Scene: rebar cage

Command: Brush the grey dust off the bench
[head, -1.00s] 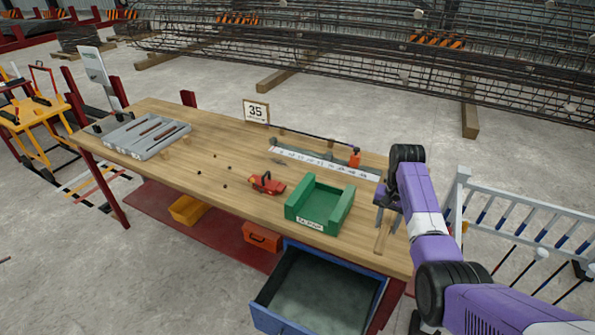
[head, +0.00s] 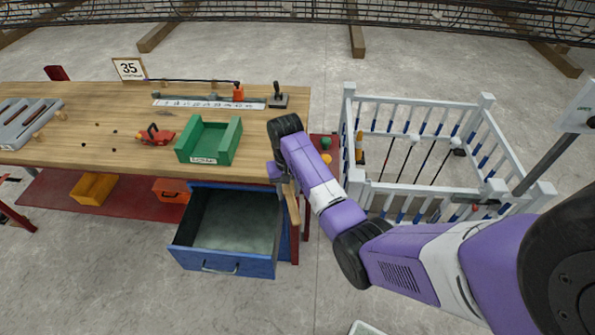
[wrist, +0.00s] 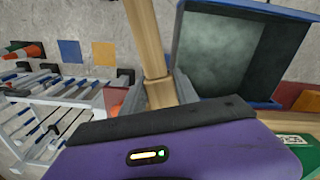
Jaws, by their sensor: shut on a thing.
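The wooden bench (head: 60,125) stands at the left of the head view. Small dark specks (head: 97,125) lie on its left part; I cannot make out a clear patch of grey dust. My gripper (head: 283,178) is at the bench's right front corner, shut on a long pale wooden piece (head: 293,207) that points down. In the wrist view my gripper (wrist: 160,90) has this wooden piece (wrist: 146,35) between its fingers. No bristles show, so I cannot tell whether it is a brush.
A green open box (head: 208,142), a red tool (head: 156,136) and a grey tray (head: 25,122) stand on the bench. The blue drawer (head: 225,262) hangs open below. A white railing pen (head: 420,108) stands right. Bare floor lies in front.

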